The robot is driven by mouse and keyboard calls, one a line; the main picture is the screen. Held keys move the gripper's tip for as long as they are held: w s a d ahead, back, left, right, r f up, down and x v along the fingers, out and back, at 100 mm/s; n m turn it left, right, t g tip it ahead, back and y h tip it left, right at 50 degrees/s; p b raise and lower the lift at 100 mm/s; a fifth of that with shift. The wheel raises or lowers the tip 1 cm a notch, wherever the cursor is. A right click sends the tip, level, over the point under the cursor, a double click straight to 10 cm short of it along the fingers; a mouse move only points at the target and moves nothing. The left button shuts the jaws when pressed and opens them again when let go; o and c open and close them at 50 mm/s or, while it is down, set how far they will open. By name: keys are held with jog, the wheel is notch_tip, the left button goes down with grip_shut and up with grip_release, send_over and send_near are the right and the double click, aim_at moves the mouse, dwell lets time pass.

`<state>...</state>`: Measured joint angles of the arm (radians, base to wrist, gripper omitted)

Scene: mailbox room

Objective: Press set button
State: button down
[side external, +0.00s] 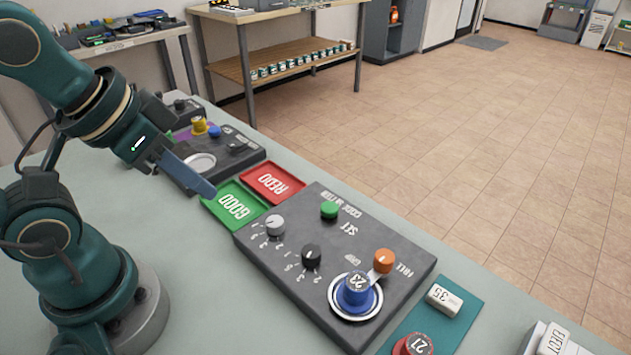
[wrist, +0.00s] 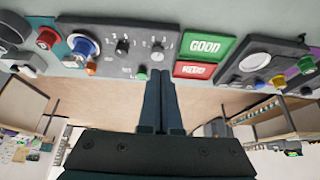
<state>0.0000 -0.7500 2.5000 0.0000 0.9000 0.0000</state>
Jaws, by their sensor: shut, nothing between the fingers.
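The dark grey control panel (side external: 290,290) lies on the table in the side view. Its green button (side external: 329,210) is near the far edge, beside the white "SET" lettering. The button also shows in the wrist view (wrist: 142,74), just left of my fingertips. My gripper (side external: 207,189) is shut and empty. In the side view its tips appear over the edge of the green GOOD tray (side external: 236,205), left of the panel and apart from the button. In the wrist view my gripper (wrist: 160,82) points toward the panel's edge.
The panel carries a grey knob (side external: 275,225), a black knob (side external: 312,256), an orange knob (side external: 384,261) and a blue dial (side external: 356,290) marked 23. A red REDO tray (side external: 272,182) adjoins the green one. Another panel (side external: 240,150) stands behind. A teal mat (side external: 455,320) lies at right.

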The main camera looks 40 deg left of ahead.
dwell(0.8)
jog(key=w+a+r+m+t+y, duration=0.25)
jog(key=w+m, duration=0.25)
jog(key=m, duration=2)
send_over(327, 211)
notch_tip(327, 211, down, 3)
jog(key=shift+d+f+t+h, duration=0.1)
jog(key=shift+f+t+h, duration=0.1)
jog(key=shift+t+h, duration=0.2)
jog(key=shift+f, duration=4.4)
